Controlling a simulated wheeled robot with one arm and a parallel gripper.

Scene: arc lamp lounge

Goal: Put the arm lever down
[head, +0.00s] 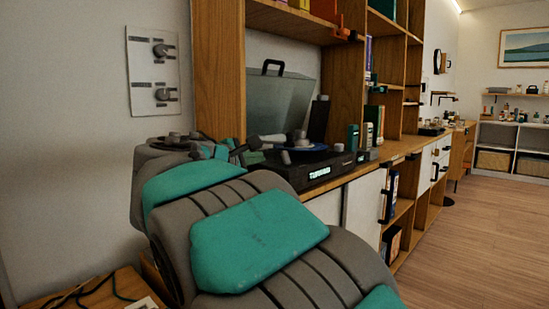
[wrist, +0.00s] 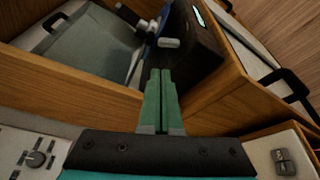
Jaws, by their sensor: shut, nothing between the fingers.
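The turntable (head: 318,170) is a black box with a lettered front, on the wooden shelf unit. Its blue platter (head: 303,148) is on top. In the wrist view the turntable (wrist: 200,48) lies just beyond my fingertips. A small light-grey rounded piece (wrist: 169,43), which looks like the arm lever, shows just past the fingertips; whether it is up or down I cannot tell. My gripper (wrist: 160,73) is shut and empty, its two green fingers side by side, pointing toward that piece. I cannot tell whether they touch it. My arm hides part of the turntable's left side in the head view.
A clear dust cover (head: 275,103) with a black handle stands behind the turntable. A wooden upright (head: 218,70) is close at left, with a wall panel of knobs (head: 154,70) beyond it. White cabinet doors (head: 362,205) with black handles are below. The floor at right is clear.

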